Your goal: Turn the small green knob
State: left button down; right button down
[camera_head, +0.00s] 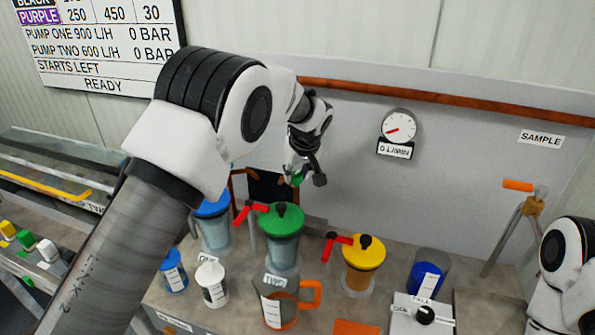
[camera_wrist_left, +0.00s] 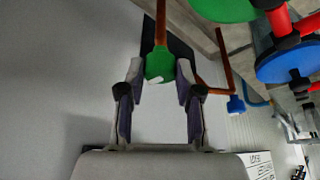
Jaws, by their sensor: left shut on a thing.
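The small green knob (camera_wrist_left: 159,63) sits on an orange-brown pipe in the left wrist view, between the two fingertips of my left gripper (camera_wrist_left: 160,76). The fingers are closed on its sides, and a small white mark shows on it. In the head view my left gripper (camera_head: 305,178) hangs in front of the grey back panel, above the green-lidded vessel, with a bit of the green knob (camera_head: 296,181) showing at its tips. My right arm shows at the right edge, but its gripper is out of view.
Blue-lidded (camera_head: 213,207), green-lidded (camera_head: 281,220) and yellow-lidded (camera_head: 364,252) vessels stand on the bench, with red handles beside them. A small blue knob (camera_wrist_left: 236,105) is right of my fingers. A flow gauge (camera_head: 399,127) hangs on the panel. An orange-handled jug (camera_head: 274,302) stands in front.

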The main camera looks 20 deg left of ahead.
pick_arm(q)
jog(key=m+h+p, duration=0.1)
jog(key=m+p, duration=0.1)
jog(key=m, duration=0.1)
jog(key=shift+s+a, duration=0.1)
jog(key=shift+a, duration=0.05)
jog(key=m+h+p, duration=0.1)
jog(key=m+p, duration=0.1)
jog(key=shift+a+m+t+p, duration=0.1)
jog(key=shift+m+t+p, duration=0.2)
jog(key=shift+m+t, duration=0.1)
jog(key=shift+m+h+p, duration=0.4)
jog(key=shift+m+p, duration=0.05)
jog(key=shift+m, duration=0.45)
jog(key=shift+f+m, duration=0.1)
jog(key=shift+m, duration=0.3)
jog(key=m, duration=0.1)
jog(key=m+h+b, duration=0.1)
jog(key=shift+a+f+m+h, duration=0.1)
jog(key=shift+f+m+h, duration=0.2)
jog(key=shift+m, duration=0.1)
jog(key=m+b, duration=0.2)
jog(key=m, duration=0.1)
jog(key=shift+g+h, duration=0.4)
jog(key=shift+a+r+m+b, duration=0.1)
jog(key=shift+m+b, duration=0.35)
jog(key=shift+m, duration=0.15)
jog(key=shift+h, duration=0.3)
